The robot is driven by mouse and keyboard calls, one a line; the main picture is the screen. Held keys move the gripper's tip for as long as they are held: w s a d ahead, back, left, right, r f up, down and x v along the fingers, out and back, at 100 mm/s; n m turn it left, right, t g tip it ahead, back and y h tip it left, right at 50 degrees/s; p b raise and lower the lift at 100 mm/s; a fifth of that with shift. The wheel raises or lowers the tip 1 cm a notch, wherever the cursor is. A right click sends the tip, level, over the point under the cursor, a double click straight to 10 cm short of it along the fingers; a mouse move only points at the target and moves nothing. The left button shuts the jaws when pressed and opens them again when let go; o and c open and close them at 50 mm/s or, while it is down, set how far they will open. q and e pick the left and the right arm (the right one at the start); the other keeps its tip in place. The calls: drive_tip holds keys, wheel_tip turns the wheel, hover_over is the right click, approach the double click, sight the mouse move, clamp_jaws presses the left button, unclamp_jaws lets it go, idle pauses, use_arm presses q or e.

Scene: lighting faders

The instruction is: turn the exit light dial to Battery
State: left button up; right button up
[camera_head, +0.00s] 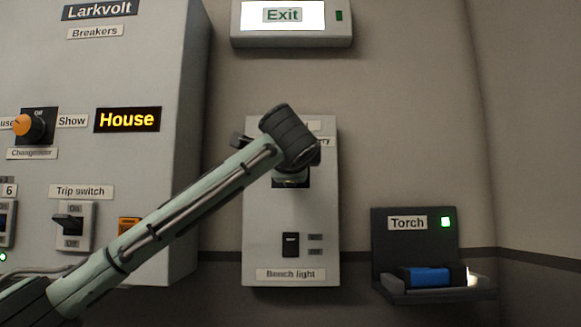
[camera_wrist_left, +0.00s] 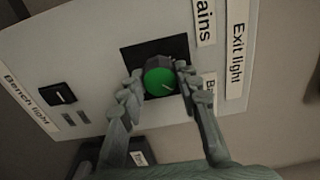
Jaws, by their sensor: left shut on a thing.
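The exit light dial is a round green knob (camera_wrist_left: 160,76) on a black square plate, on the grey wall panel (camera_head: 262,220). In the left wrist view, my left gripper (camera_wrist_left: 159,83) has one finger on each side of the knob and is shut on it. The knob's pointer mark slants to the lower right in that view, toward the partly hidden label starting with B (camera_wrist_left: 209,88). The "ains" label (camera_wrist_left: 205,20) is on the other side, and the "Exit light" label (camera_wrist_left: 237,48) lies beyond both. In the head view my left wrist covers most of the dial.
The lit Exit sign (camera_head: 283,15) hangs above the panel. The Bench light switch (camera_head: 290,245) is below the dial. A breaker cabinet (camera_head: 170,210) stands left, and a Torch holder (camera_head: 390,258) with a blue torch (camera_head: 430,276) is right.

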use_arm(q)
drive_tip(key=o, duration=1.2)
drive_tip(key=shift+c, duration=0.2)
drive_tip(key=s, duration=1.2)
